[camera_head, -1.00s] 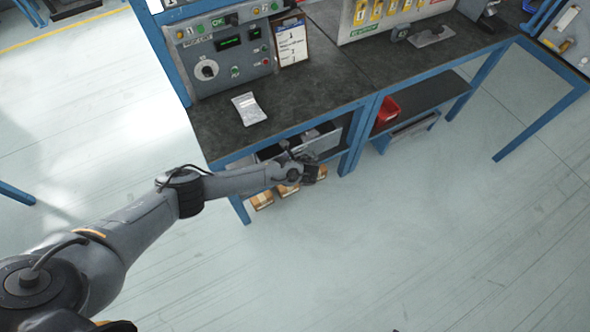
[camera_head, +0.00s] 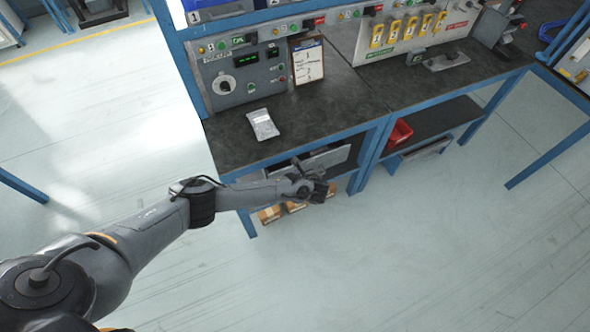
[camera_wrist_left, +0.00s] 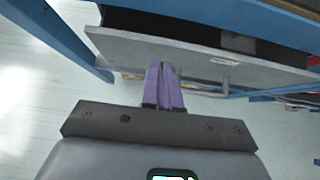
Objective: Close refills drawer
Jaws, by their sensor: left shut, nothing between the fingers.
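The drawer under the left bench has a grey front (camera_head: 328,158), partly hidden by my left arm in the head view. In the left wrist view, the long grey drawer front (camera_wrist_left: 200,62) crosses the picture, with a dark gap behind its top edge, so it stands partly open. My left gripper (camera_head: 322,190) is in front of the drawer. In the left wrist view its purple fingers (camera_wrist_left: 163,85) are shut together and empty, with their tips at the drawer front; I cannot tell whether they touch. No label reading refills is legible. My right gripper is not in view.
A blue bench leg (camera_head: 370,155) stands right of the drawer. Cardboard boxes (camera_head: 270,214) sit below it. A silver packet (camera_head: 263,124) lies on the dark worktop (camera_head: 225,140). A red bin (camera_head: 400,133) is on the right shelf. The floor in front is clear.

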